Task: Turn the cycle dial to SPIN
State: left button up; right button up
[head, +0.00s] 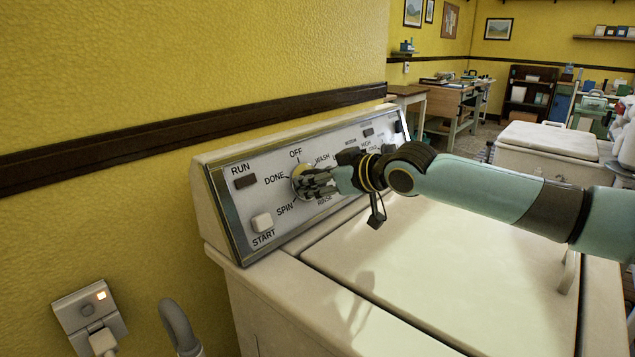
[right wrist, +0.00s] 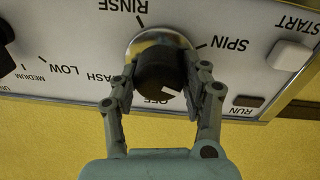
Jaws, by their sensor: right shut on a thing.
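The cycle dial (right wrist: 160,70) is a dark round knob on a shiny metal ring. In the right wrist view, which shows the panel upside down, its white mark is on the side near the OFF lettering. In the head view the dial's ring (head: 297,172) shows beside my gripper, with OFF, WASH, RINSE, SPIN and DONE around it. SPIN (right wrist: 230,43) is printed at the dial's upper right in the right wrist view. My right gripper (head: 318,183) is shut on the knob, with one finger on each side (right wrist: 160,85). My left gripper is not in view.
The panel has a dark RUN lamp (head: 246,182) and a pale START button (head: 262,222). The washer's lid (head: 430,265) is below my right arm. A lit wall socket (head: 90,312) and a grey curved piece (head: 178,325) are at lower left. Another washer (head: 550,140) stands behind.

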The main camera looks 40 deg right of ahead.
jog(key=n+b, duration=0.1)
jog(key=n, duration=0.1)
jog(key=n+b, duration=0.2)
jog(key=n, duration=0.1)
jog(key=shift+f+n, duration=0.25)
jog(key=shift+n, duration=0.05)
jog(key=shift+n+b, duration=1.45)
jog(key=shift+n, duration=0.65)
jog(key=shift+r, duration=0.1)
jog(key=o, duration=1.2)
jog(key=shift+w+y, duration=0.2)
jog(key=shift+y, duration=0.1)
jog(key=shift+c, duration=0.2)
